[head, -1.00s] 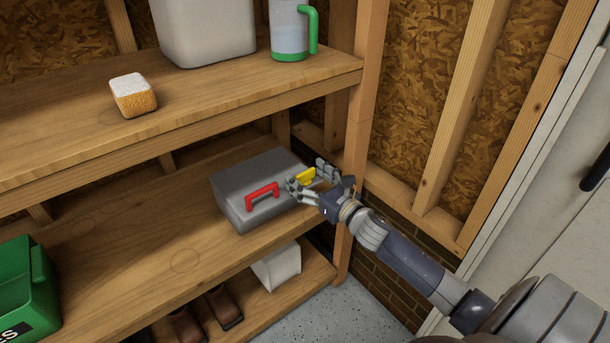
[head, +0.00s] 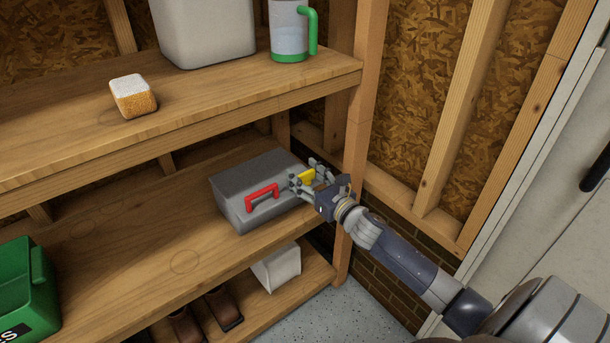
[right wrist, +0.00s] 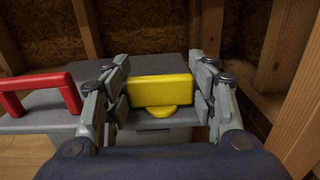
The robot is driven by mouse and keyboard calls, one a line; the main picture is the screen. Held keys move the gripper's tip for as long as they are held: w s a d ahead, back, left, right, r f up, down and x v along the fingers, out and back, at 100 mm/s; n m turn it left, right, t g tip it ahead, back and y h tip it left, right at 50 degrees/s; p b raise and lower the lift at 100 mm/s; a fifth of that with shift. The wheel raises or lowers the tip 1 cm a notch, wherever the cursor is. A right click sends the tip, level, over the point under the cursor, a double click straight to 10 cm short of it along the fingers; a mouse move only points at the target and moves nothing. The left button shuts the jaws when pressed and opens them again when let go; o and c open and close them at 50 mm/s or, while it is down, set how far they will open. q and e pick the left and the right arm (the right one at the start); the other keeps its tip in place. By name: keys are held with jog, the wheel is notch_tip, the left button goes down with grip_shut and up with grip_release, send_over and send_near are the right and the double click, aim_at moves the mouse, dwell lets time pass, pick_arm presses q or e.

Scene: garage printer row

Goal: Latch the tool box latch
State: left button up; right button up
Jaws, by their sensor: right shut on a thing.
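A grey tool box (head: 240,183) with a red handle (head: 262,194) sits on the middle shelf. Its yellow latch (head: 307,177) is at the box's right end. In the right wrist view the latch (right wrist: 160,90) shows as a wide yellow plate with a rounded tab below it, against the box's grey front. My right gripper (head: 306,178) is at the latch, its fingers on both sides of the yellow plate and shut on it. The right wrist view shows the fingers (right wrist: 160,95) close to both ends of the latch. My left gripper is not in view.
A wooden post (head: 362,120) stands close to the right of the gripper. The upper shelf (head: 200,100) overhangs behind, holding a sponge (head: 133,97) and a jug (head: 289,30). A green bin (head: 22,285) is at the left. The shelf between bin and tool box is clear.

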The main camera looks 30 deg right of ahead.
jog(key=shift+h, duration=0.3)
jog(key=m+h, duration=0.3)
jog(key=h, duration=0.1)
jog(key=shift+a, duration=0.1)
jog(key=shift+m+g+h+b, duration=0.3)
jog(key=shift+m+h, duration=0.2)
jog(key=shift+h, duration=0.2)
jog(key=m+g+h+b, duration=0.1)
jog(key=m+g+h, duration=0.1)
jog(key=h, duration=0.2)
jog(key=shift+m, duration=0.4)
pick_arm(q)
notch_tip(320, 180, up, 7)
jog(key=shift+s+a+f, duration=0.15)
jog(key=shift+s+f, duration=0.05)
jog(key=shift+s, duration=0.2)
pick_arm(e)
jog(key=shift+m+g+h, duration=0.8)
jog(key=shift+m+h, duration=0.1)
jog(key=shift+h, duration=0.4)
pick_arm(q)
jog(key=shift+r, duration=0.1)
pick_arm(e)
jog(key=o, duration=1.1)
